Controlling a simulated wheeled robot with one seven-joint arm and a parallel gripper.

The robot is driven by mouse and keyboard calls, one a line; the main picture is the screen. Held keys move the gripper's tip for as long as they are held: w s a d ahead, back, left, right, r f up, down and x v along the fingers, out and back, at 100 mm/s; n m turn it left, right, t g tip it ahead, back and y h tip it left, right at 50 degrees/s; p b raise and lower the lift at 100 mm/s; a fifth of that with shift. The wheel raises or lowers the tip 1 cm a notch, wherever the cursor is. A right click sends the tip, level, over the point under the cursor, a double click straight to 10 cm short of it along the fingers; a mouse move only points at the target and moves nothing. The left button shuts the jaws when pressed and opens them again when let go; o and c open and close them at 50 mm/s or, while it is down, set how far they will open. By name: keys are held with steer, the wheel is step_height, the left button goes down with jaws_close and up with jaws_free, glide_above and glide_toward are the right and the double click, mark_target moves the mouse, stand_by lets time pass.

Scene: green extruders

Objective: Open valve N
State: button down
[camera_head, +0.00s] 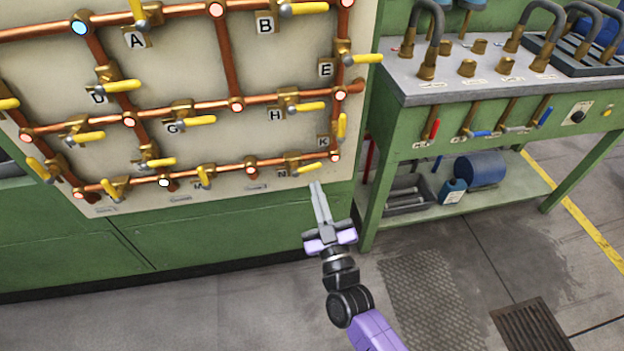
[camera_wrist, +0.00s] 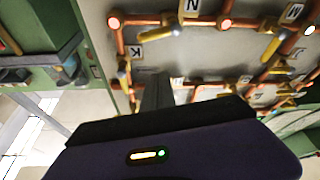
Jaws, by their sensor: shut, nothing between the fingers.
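Valve N has a brass body and a yellow lever (camera_head: 309,168) on the lowest copper pipe, near the lower right corner of the cream panel. Its lever points right, roughly along the pipe. The label N (camera_head: 282,174) is left of the lever. My gripper (camera_head: 316,184) is shut and empty, its fingers pointing up just below the lever in the head view; I see no contact. In the wrist view, the picture is upside down; the valve N lever (camera_wrist: 157,34) shows beyond the fingers (camera_wrist: 156,88).
Valve K's lever (camera_head: 342,126) stands upright above and right of N. Another yellow lever (camera_head: 203,177) hangs to the left on the same pipe. A green workbench (camera_head: 385,152) stands close on the right. The floor in front of the panel is clear.

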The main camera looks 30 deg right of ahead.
steer(key=v, duration=0.5)
steer(key=shift+f, duration=0.1)
stand_by(0.5)
